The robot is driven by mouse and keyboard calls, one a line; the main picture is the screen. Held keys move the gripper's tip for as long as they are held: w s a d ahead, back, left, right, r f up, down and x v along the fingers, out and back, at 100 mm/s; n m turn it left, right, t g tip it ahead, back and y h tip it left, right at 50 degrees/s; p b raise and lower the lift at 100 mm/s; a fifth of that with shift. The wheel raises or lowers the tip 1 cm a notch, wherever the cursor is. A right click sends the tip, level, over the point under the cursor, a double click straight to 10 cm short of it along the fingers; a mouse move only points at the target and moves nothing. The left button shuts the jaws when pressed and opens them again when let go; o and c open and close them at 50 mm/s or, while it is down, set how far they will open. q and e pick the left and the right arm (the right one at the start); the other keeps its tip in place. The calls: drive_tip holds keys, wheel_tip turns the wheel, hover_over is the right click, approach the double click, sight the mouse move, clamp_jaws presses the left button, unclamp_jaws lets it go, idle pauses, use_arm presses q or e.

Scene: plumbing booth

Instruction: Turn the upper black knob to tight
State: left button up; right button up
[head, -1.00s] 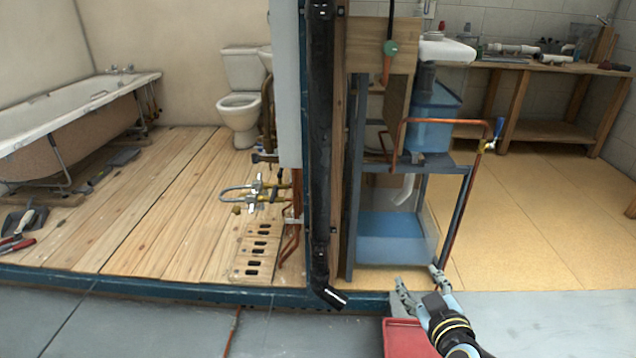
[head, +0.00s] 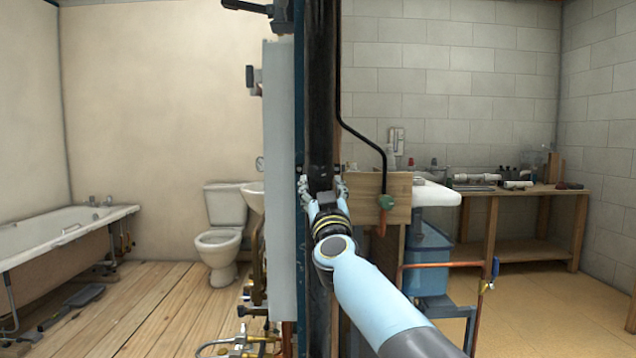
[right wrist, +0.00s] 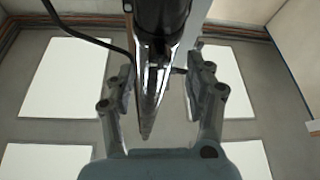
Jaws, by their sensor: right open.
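My right gripper (head: 322,184) points upward in front of the dark vertical pipe (head: 321,100) at the centre of the head view. It is open. In the right wrist view its two fingers (right wrist: 160,88) stand apart, with the dark pipe (right wrist: 162,18) showing between and beyond them. I cannot tell whether they touch it. A black knob-like part (head: 250,77) sticks out left of the white panel. Higher up, a black lever-like part (head: 246,7) is partly cut off by the top edge. I cannot tell which is the upper knob. My left gripper is out of view.
The white panel (head: 280,180) stands just left of the pipe. A thin black bent pipe (head: 362,140) runs down to a wooden board (head: 365,196) on the right. A copper pipe (head: 440,265), blue tank (head: 428,262) and workbench (head: 530,190) are further right. White ceiling panels (right wrist: 65,75) show overhead.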

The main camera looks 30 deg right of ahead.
sight(320, 178)
drive_tip(key=b+x, duration=0.1)
drive_tip(key=x, duration=0.2)
drive_tip(key=shift+w+d+r, duration=0.1)
drive_tip(key=shift+w+d, duration=0.05)
drive_tip(key=shift+w, duration=0.15)
drive_tip(key=shift+w+d+r, duration=0.15)
drive_tip(key=shift+w, duration=0.05)
clamp_jaws()
